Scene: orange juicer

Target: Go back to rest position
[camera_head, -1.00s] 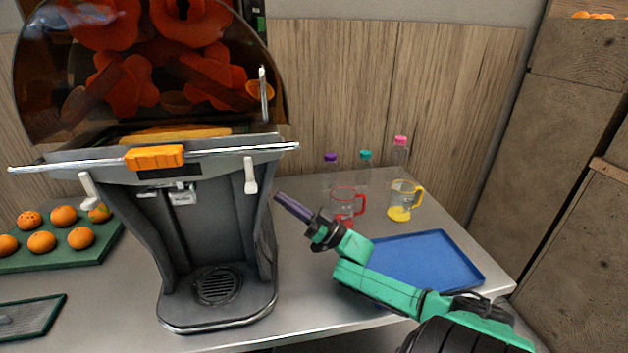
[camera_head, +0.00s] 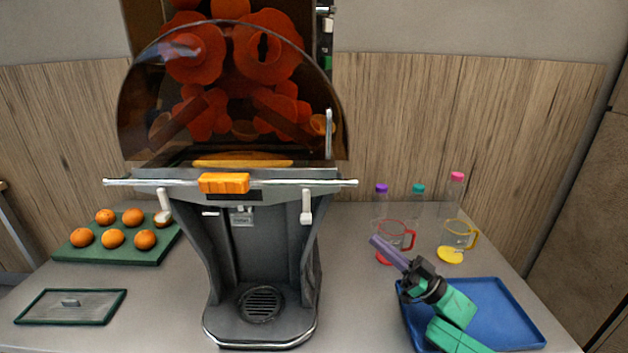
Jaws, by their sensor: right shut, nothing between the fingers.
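My right gripper (camera_head: 388,252) is shut and empty, its purple fingers pointing up and left. It is above the counter, right of the juicer, in front of the red-handled cup (camera_head: 398,238) and over the left edge of the blue tray (camera_head: 500,312). My right arm comes in from the bottom of the view. The orange juicer (camera_head: 262,220) stands in the middle with its dark clear hood. The gripper appears apart from the juicer. My left gripper is not in view.
A green tray (camera_head: 85,252) with several oranges and a small dark-rimmed tray (camera_head: 92,312) lie left of the juicer. A yellow-handled cup (camera_head: 457,237) and three bottles with purple (camera_head: 381,187), teal (camera_head: 418,187) and pink (camera_head: 457,176) caps stand at the back right.

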